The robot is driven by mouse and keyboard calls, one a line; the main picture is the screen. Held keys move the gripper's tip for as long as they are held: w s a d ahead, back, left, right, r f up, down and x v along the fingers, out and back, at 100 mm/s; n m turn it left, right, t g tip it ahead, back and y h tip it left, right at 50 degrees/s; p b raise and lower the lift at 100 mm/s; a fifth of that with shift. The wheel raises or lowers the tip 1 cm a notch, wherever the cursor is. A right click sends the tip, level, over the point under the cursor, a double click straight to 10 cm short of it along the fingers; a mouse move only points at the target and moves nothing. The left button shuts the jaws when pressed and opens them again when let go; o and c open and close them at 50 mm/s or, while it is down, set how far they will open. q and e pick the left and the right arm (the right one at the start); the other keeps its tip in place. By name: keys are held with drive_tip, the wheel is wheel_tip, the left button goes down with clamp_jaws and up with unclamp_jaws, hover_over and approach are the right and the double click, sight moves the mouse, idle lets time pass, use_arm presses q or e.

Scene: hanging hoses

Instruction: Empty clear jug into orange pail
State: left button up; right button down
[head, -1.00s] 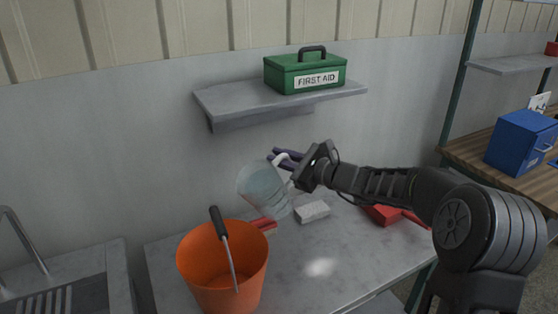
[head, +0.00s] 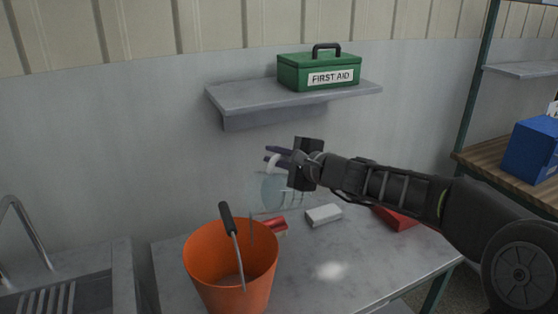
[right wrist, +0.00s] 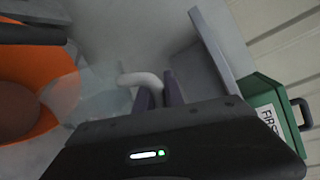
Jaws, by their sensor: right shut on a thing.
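The clear jug (head: 268,192) is tipped over, its mouth toward the orange pail, above the pail's right back rim. My right gripper (head: 276,156) is shut on the jug's white handle; the right wrist view shows the handle (right wrist: 140,80) between the purple fingers. A faint bluish streak runs from the jug down into the pail; it looks like water. The orange pail (head: 212,262) stands upright on the table, its black-gripped handle leaning across the front. In the right wrist view the pail (right wrist: 62,62) holds a brownish round surface. My left gripper is not in view.
The grey table (head: 330,262) carries a pale block (head: 324,215), a red item (head: 274,225) behind the pail and another red thing (head: 398,218) under my right arm. A shelf (head: 240,98) with a green first aid box (head: 318,72) hangs above. A sink (head: 70,280) is at left.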

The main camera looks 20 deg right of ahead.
drive_tip(key=shift+s+a+f+n+h+b, duration=0.2)
drive_tip(key=shift+a+n+b, duration=0.25)
drive_tip(key=shift+b, duration=0.45)
drive_tip(key=shift+s+a+f+n+h+b, duration=0.15)
drive_tip(key=shift+a+n+b, duration=0.2)
drive_tip(key=shift+a+b, duration=0.35)
drive_tip(key=a+n+b, duration=0.1)
drive_tip(key=a+b, duration=0.1)
drive_tip(key=b, duration=0.1)
drive_tip(key=shift+s+a+f+n+h, duration=0.2)
drive_tip(key=shift+s+n+h, duration=0.1)
drive_tip(key=shift+n, duration=0.1)
drive_tip(key=shift+a+r, duration=0.15)
drive_tip(key=shift+a, duration=0.1)
drive_tip(key=shift+s+a+r+n+h, duration=0.15)
drive_tip(key=shift+s+a+n, duration=0.05)
drive_tip(key=shift+a+n, duration=0.3)
drive_tip(key=shift+s+a+r+n+h, duration=0.1)
drive_tip(key=shift+s+a+r+n, duration=0.05)
drive_tip(key=shift+a+n, duration=0.3)
drive_tip(key=shift+f, duration=0.1)
idle(2.6)
